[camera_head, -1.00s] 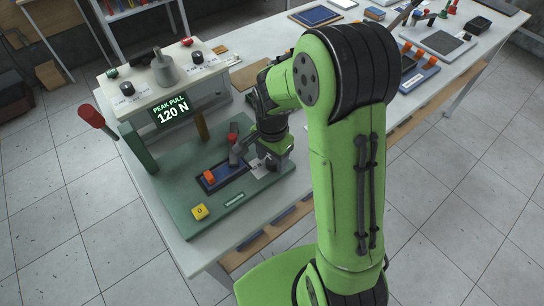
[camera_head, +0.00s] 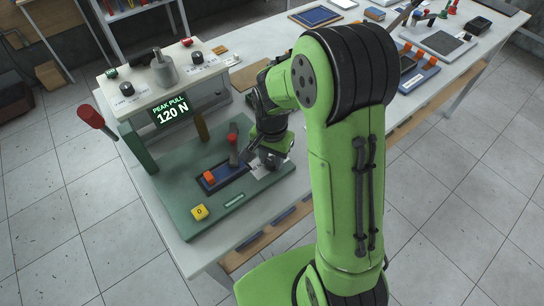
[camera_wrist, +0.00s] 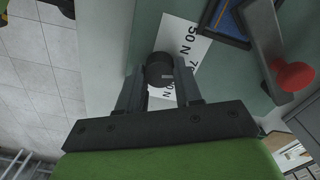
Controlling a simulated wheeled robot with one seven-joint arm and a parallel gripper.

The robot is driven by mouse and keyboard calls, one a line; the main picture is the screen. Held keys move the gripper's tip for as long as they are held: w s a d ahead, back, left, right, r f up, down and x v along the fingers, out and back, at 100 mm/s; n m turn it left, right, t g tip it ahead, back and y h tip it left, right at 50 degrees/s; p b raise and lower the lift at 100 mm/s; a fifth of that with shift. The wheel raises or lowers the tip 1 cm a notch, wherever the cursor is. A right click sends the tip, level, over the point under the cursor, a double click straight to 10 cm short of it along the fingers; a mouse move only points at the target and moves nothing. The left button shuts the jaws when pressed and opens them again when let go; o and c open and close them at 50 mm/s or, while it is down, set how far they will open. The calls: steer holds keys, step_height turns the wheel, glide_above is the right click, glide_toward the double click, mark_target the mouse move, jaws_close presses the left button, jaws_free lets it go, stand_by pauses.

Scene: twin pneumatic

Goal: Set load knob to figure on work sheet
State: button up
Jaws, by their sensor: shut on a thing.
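The load knob (camera_wrist: 158,70) is a round black knob with a small pale mark on its face, in the wrist view. My gripper (camera_wrist: 160,84) has its two fingers closed on either side of it. A white scale label (camera_wrist: 186,50) lies under the knob and reads "50 N"; other figures are partly hidden by the knob and fingers. In the head view my gripper (camera_head: 266,158) is low over the right end of the green base plate (camera_head: 180,216), beside the white label (camera_head: 269,171); the knob is hidden there. I cannot make out a work sheet.
A grey lever with a red ball (camera_wrist: 294,75) stands close beside my gripper. A yellow button (camera_head: 199,212) sits at the front. A display (camera_head: 171,110) reads "PEAK PULL 120 N". A red-handled lever (camera_head: 91,117) sticks out left.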

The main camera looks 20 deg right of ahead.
mark_target(272, 161)
steer(key=n, duration=0.4)
steer(key=shift+n, duration=0.3)
steer(key=n, duration=0.4)
steer(key=shift+n, duration=0.4)
steer(key=o, duration=1)
steer(key=shift+o, duration=0.2)
steer(key=shift+r, duration=0.1)
step_height(272, 161, up, 16)
steer(key=p, duration=0.3)
